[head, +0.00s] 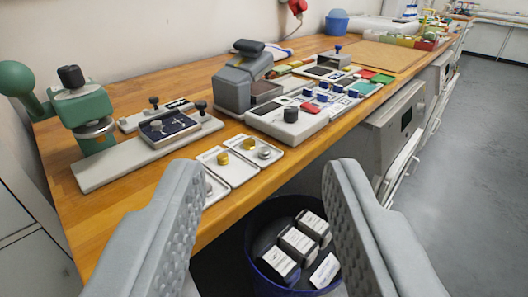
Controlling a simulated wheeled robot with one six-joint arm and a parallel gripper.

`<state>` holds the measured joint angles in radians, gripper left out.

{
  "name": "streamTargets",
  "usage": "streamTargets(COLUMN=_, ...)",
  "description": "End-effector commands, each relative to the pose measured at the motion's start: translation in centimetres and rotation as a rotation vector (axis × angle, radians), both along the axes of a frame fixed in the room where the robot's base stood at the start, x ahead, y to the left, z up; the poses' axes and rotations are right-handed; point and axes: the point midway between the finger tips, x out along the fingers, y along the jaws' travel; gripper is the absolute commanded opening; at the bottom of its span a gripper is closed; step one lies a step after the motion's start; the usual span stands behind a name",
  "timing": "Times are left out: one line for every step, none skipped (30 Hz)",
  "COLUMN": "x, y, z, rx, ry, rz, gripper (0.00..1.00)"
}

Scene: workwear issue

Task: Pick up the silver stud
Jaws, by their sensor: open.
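A small silver stud (264,153) sits on a white tray (273,162) near the front edge of the wooden bench. A brass stud (249,143) is beside it on the same tray. Another brass stud (223,158) is on the white tray (238,178) to the left. A further silvery piece (208,188) shows beside my left finger, partly hidden by it. My gripper (266,185) is open and empty. Its two grey padded fingers are wide apart in the foreground, and the silver stud appears between and beyond their tips.
A long grey base with a green press (85,115) stands left on the bench (140,172). A grey device (287,118) with a black knob is behind the trays. A blue bin (256,245) with labelled boxes is below the bench edge. Grey floor (460,150) is clear at right.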

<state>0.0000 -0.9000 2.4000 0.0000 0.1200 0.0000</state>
Motion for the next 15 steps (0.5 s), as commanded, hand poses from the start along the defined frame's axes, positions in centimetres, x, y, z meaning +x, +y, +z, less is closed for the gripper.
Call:
streamTargets(x=0.0, y=0.0, z=0.0, rx=0.000, ry=0.000, rz=0.000, gripper=0.41)
streamTargets(x=0.0, y=0.0, z=0.0, rx=0.000, ry=0.000, rz=0.000, gripper=0.41)
streamTargets(x=0.0, y=0.0, z=0.0, rx=0.000, ry=0.000, rz=0.000, gripper=0.33)
streamTargets(x=0.1, y=0.0, z=0.0, rx=-0.001, ry=0.002, rz=0.000, gripper=0.28)
streamTargets(x=0.2, y=0.0, z=0.0, rx=-0.002, ry=0.006, rz=-0.001, gripper=0.28)
streamTargets(x=0.4, y=-0.1, z=0.1, rx=-0.004, ry=0.015, rz=-0.001, gripper=0.28)
streamTargets(x=0.7, y=-0.1, z=0.1, rx=-0.007, ry=0.025, rz=-0.002, gripper=0.28)
streamTargets(x=1.0, y=-0.1, z=0.1, rx=-0.011, ry=0.038, rz=-0.002, gripper=0.28)
streamTargets(x=1.6, y=-0.2, z=0.2, rx=-0.016, ry=0.062, rz=-0.004, gripper=0.28)
streamTargets(x=2.1, y=-0.2, z=0.3, rx=-0.022, ry=0.081, rz=-0.004, gripper=0.28)
streamTargets(x=2.8, y=-0.3, z=0.3, rx=-0.030, ry=0.106, rz=-0.005, gripper=0.28)
streamTargets(x=3.6, y=-0.4, z=0.5, rx=-0.039, ry=0.140, rz=-0.004, gripper=0.28)
streamTargets(x=4.3, y=-0.5, z=0.5, rx=-0.048, ry=0.169, rz=-0.004, gripper=0.28)
streamTargets(x=5.0, y=-0.6, z=0.6, rx=-0.056, ry=0.197, rz=-0.002, gripper=0.28)
streamTargets(x=5.8, y=-0.7, z=0.6, rx=-0.067, ry=0.235, rz=0.000, gripper=0.28)
